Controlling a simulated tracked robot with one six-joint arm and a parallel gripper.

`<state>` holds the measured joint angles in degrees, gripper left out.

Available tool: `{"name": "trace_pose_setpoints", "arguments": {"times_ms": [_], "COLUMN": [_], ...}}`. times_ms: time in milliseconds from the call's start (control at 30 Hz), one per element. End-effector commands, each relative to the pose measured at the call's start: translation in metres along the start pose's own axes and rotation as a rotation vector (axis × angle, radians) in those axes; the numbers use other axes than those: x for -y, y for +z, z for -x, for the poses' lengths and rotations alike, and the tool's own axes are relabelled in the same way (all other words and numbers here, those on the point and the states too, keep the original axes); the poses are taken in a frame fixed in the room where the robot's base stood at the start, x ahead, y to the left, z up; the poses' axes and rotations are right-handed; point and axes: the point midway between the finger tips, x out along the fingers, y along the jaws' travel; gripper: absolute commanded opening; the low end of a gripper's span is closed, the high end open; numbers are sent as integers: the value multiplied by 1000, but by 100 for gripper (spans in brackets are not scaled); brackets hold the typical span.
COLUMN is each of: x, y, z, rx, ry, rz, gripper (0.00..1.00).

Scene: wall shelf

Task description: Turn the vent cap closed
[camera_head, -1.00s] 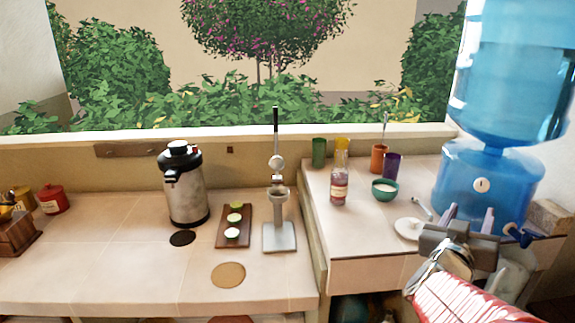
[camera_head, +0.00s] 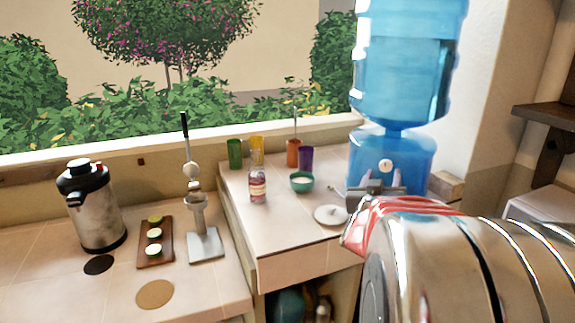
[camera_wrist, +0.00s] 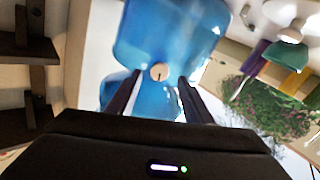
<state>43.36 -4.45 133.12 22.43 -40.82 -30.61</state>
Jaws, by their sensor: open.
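The vent cap is a small round cream disc (camera_head: 386,166) with a short dark mark, on the front of the blue water dispenser base (camera_head: 415,152). In the wrist view the cap (camera_wrist: 158,71) sits between the fingertips, a little beyond them, with its dark mark near upright in the picture. My gripper (camera_head: 380,177) is open, its fingers pointing at the cap from the front, one on each side. The gripper also shows in the wrist view (camera_wrist: 160,82). No contact shows. In the head view, my arm and the gripper's body hide the dispenser's lower front.
A large blue bottle (camera_head: 403,75) stands on the dispenser. To its left on the counter are a white lid (camera_head: 331,215), a green bowl (camera_head: 302,183), a pink bottle (camera_head: 257,188) and several cups. A dark wall shelf (camera_head: 548,115) is at the right.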

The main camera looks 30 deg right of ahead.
Motion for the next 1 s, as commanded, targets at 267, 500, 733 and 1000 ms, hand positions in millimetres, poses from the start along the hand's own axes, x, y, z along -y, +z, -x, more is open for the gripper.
{"name": "trace_pose_setpoints", "arguments": {"times_ms": [267, 500, 733, 1000], "x": [0, 0, 0, 1], "y": [1, 0, 0, 0], "z": [-31, -40, -40, -40], "rx": [1, 0, 0, 0], "ry": [0, -1, -1, -2], "rz": [1, 1, 1, 1], "gripper": [46, 46, 46, 27]}}
